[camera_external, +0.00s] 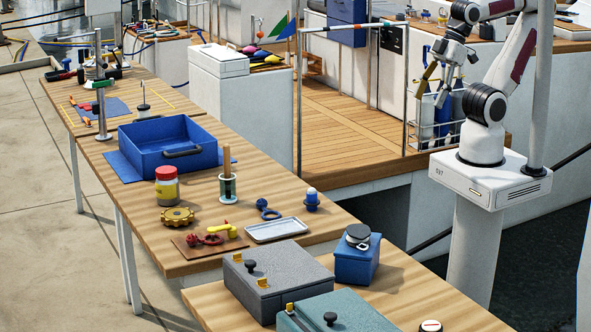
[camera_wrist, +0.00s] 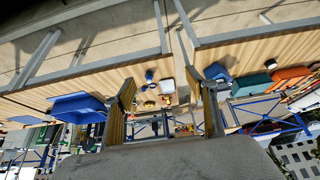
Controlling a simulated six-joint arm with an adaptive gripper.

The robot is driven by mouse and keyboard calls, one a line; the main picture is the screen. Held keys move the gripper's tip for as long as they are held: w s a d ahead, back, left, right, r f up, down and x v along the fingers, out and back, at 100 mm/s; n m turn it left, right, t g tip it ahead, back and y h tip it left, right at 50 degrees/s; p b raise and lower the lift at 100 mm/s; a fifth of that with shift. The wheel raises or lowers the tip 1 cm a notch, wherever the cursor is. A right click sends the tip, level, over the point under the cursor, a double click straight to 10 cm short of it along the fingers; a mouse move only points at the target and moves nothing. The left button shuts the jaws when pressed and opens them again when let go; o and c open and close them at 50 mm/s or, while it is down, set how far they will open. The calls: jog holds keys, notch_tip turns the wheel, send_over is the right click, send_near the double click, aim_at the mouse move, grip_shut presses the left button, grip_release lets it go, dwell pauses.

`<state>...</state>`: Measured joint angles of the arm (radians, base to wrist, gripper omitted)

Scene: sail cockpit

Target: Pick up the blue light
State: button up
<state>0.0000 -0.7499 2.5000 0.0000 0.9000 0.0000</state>
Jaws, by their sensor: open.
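The blue light (camera_external: 312,199) is a small blue piece with a pale, clear-looking top. It stands upright on the wooden table, right of the blue shackle-like piece and behind the pale tray. In the wrist view a small blue spot (camera_wrist: 149,76) between my fingers may be it, but it is too small to be sure. My gripper (camera_external: 434,86) is open and empty, raised well above and to the right of the table. It also shows in the wrist view (camera_wrist: 162,82), with its two fingers spread apart.
The pale tray (camera_external: 276,230), a blue shackle-like piece (camera_external: 267,209) and a rod in a holder (camera_external: 228,189) are near the light. A blue box (camera_external: 357,262) and a grey case (camera_external: 279,280) stand in front. A blue bin (camera_external: 140,155) is farther left. A metal post (camera_external: 405,90) stands beside my gripper.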

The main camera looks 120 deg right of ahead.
dwell(0.3)
jog(key=c, duration=0.4)
jog(key=shift+c, duration=0.2)
jog(key=shift+w, duration=0.1)
